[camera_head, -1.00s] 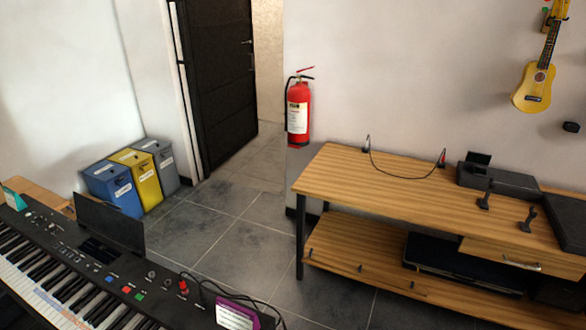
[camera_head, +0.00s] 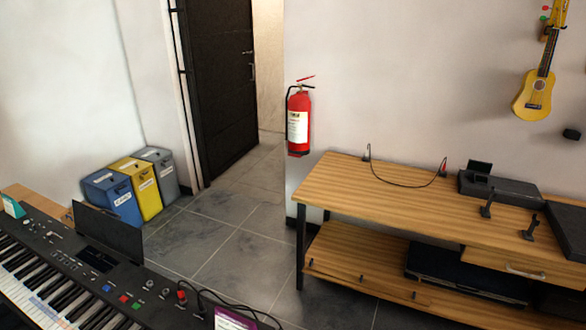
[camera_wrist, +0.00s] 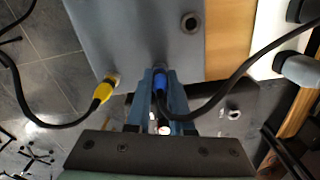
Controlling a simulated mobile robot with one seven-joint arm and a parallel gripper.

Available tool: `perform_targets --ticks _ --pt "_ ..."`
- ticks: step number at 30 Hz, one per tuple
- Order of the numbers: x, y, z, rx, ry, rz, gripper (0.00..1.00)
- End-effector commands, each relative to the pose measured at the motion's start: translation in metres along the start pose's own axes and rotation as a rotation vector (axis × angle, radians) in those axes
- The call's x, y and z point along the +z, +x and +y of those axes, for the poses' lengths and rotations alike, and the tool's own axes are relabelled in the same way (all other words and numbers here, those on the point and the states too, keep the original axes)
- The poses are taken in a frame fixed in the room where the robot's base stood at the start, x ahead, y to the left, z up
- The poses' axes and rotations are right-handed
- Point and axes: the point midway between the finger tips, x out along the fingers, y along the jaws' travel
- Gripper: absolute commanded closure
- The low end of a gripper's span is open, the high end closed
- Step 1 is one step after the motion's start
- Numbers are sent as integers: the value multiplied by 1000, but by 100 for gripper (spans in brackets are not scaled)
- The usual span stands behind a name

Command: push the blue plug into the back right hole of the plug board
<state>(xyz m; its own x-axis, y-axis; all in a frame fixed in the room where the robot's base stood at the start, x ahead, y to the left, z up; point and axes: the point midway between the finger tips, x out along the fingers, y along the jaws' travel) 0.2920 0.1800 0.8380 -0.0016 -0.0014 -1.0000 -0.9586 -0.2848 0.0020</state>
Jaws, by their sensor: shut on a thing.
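In the wrist view my gripper (camera_wrist: 160,78) is shut on the blue plug (camera_wrist: 160,83), with a finger on each side of it. A black cable runs from the plug toward the upper right. The plug's front end points at the grey plug board (camera_wrist: 120,30), and the fingers partly hide it. I cannot tell whether its tip touches the board. A hole (camera_wrist: 190,22) shows near the board's upper right edge. A yellow plug (camera_wrist: 104,90) sits at the board's lower left edge, with its own black cable. The head view shows neither the gripper nor the plug board.
In the wrist view, a ringed socket (camera_wrist: 234,114) is on a dark surface at right, and grey plugs (camera_wrist: 300,68) lie on a white surface. In the head view, a keyboard (camera_head: 75,265) stands at lower left and a wooden bench (camera_head: 330,185) at right. Grey floor lies between them.

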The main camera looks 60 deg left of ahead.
Motion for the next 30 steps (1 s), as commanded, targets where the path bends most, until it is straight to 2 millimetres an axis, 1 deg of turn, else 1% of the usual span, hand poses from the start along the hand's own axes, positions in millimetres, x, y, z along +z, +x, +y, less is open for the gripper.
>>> perform_targets --ticks 9,10,15,25,28,30 --pt "0 2 -1 -3 0 -1 100" --pt "0 2 -1 -3 0 -1 74" --pt "0 2 -1 -2 0 -1 45" --pt "0 0 -1 -2 0 -1 45" --pt "0 -8 -1 -4 1 -2 45" --pt "0 -18 -1 -5 2 -2 45"
